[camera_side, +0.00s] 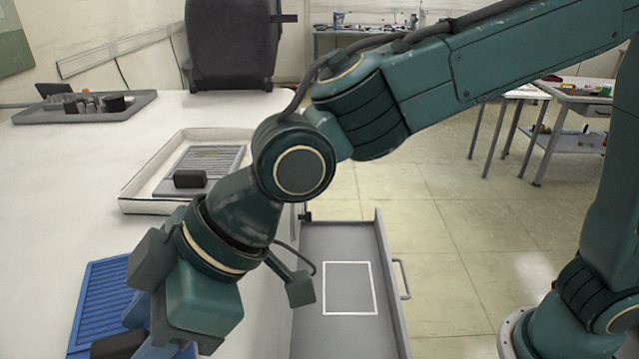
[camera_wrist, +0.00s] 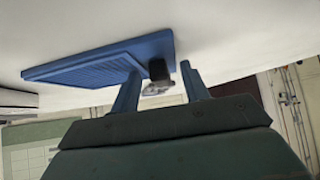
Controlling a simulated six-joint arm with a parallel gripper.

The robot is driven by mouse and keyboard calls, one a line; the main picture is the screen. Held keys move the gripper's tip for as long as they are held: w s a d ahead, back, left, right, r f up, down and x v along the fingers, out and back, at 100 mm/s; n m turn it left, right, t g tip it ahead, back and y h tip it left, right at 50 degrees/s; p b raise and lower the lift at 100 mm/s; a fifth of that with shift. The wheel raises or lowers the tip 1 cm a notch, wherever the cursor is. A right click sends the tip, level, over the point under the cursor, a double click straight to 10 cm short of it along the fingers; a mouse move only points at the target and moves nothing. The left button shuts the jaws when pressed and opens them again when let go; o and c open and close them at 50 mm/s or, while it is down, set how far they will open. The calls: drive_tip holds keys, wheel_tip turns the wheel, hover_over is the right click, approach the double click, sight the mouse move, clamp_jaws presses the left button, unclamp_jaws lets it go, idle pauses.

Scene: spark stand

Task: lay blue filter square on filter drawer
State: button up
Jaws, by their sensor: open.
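The blue filter square (camera_side: 104,290) is a ribbed blue panel lying on the white bench at the lower left of the side view. It also shows in the wrist view (camera_wrist: 100,58), with a dark block handle (camera_wrist: 157,70) at its near edge. My gripper (camera_wrist: 160,82) is open, its two blue fingers on either side of the handle in that view; contact cannot be told. In the side view my wrist hides part of the square. The filter drawer (camera_side: 328,241) is a grey drawer, pulled open, with a white square outline on its bare floor.
A white tray (camera_side: 135,205) behind my gripper holds a grey ribbed panel (camera_side: 208,165) with a black block. A dark tray (camera_side: 85,113) of small parts and a black case (camera_side: 233,45) stand farther back. The drawer's raised walls and handle (camera_side: 402,279) stick out beside the bench.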

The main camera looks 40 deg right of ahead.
clamp_jaws()
drive_tip(key=shift+r, duration=0.2)
wheel_tip(320, 180, up, 20)
drive_tip(key=shift+f, duration=0.15)
idle(0.8)
idle(0.5)
